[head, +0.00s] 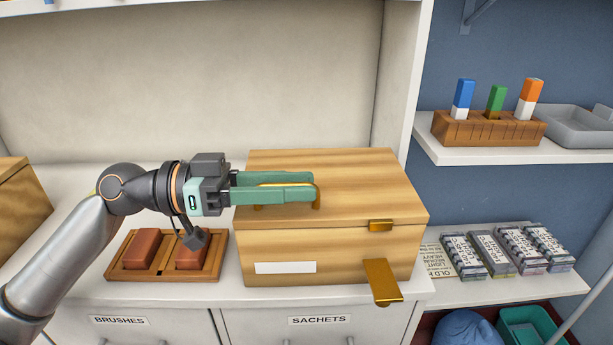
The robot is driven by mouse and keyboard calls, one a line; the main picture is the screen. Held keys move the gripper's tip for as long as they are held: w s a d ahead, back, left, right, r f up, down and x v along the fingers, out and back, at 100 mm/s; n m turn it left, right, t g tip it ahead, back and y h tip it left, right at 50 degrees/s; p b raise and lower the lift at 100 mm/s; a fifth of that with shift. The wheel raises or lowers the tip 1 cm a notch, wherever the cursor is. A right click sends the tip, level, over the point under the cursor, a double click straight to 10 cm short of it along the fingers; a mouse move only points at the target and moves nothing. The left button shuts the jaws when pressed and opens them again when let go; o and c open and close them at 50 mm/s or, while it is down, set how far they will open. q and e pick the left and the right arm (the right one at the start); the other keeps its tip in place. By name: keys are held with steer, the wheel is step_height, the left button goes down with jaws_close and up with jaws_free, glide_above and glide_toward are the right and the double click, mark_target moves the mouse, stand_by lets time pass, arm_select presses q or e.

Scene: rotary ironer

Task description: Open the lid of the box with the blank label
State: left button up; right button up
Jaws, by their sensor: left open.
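The wooden box (345,246) with a blank white label (285,268) stands on the white counter, its lid (365,180) closed. A brass handle (317,194) sits on the lid, partly hidden behind my gripper. A brass catch (381,226) shows at the lid's front edge, and a brass flap (382,281) hangs out lower on the front. My left gripper (313,187) is open over the lid, pointing right, with its teal fingers at the handle. I cannot tell whether they touch it. My right gripper is not in view.
A wooden tray with reddish blocks (146,247) lies left of the box. Another wooden box (18,205) stands at the far left. Drawers labelled brushes and sachets are below. At right, shelves hold a wooden rack (487,129), a grey tray (580,126) and several dark packets (505,251).

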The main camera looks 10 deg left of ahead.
arm_select(q)
steer(key=shift+x, duration=1)
steer(key=shift+c, duration=0.3)
jaws_close()
stand_by(0.5)
